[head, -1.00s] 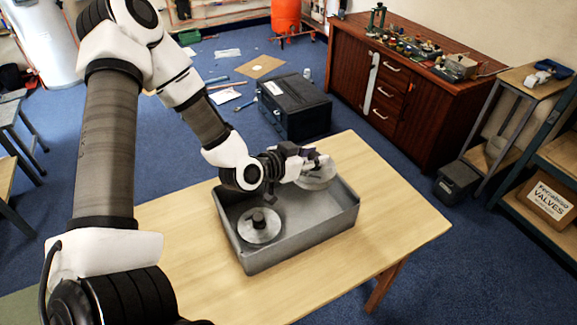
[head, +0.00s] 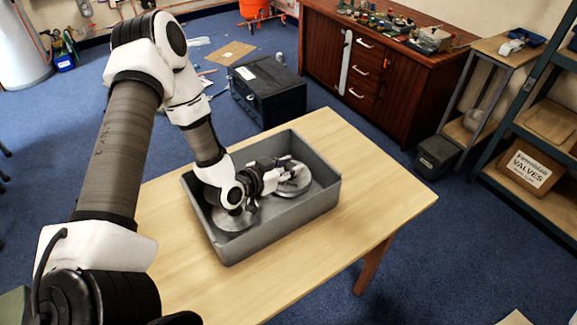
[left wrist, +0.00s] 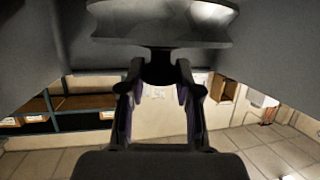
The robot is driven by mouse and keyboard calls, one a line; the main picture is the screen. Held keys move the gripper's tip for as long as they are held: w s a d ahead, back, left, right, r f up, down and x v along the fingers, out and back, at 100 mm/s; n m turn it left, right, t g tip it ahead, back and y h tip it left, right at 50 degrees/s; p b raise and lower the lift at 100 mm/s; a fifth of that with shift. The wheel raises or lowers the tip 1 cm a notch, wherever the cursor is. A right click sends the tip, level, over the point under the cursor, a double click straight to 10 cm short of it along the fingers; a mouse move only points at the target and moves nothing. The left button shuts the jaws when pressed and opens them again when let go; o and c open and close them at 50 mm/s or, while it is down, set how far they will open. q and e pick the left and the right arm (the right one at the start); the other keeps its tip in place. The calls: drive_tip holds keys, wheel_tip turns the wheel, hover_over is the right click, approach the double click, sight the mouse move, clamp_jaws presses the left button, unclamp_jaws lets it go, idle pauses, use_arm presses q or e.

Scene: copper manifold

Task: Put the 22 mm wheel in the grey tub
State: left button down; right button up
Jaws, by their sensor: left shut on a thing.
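The grey tub (head: 285,237) stands on the wooden table. My left gripper (head: 284,168) reaches into its right part, shut on the hub of a round metal wheel (head: 295,187). The held wheel sits below the tub's rim; I cannot tell whether it touches the floor. In the left wrist view this wheel (left wrist: 160,22) is at the top, its dark hub between the fingers (left wrist: 160,82). A second metal wheel (head: 232,222) lies in the tub's left part, partly hidden by my arm. No size mark is readable on either wheel. My right gripper is not in view.
The table (head: 365,215) is clear to the right of the tub and in front of it. A black box (head: 268,92) stands on the floor behind. A wooden cabinet (head: 390,85) and a shelf with a cardboard box (head: 530,166) are farther off.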

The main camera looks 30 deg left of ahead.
use_arm(q)
drive_tip(key=shift+s+f+b, duration=0.1)
drive_tip(key=shift+f+b, duration=0.25)
drive_tip(key=shift+b, duration=0.05)
drive_tip(key=shift+s+f, duration=0.1)
drive_tip(key=shift+d, duration=0.1)
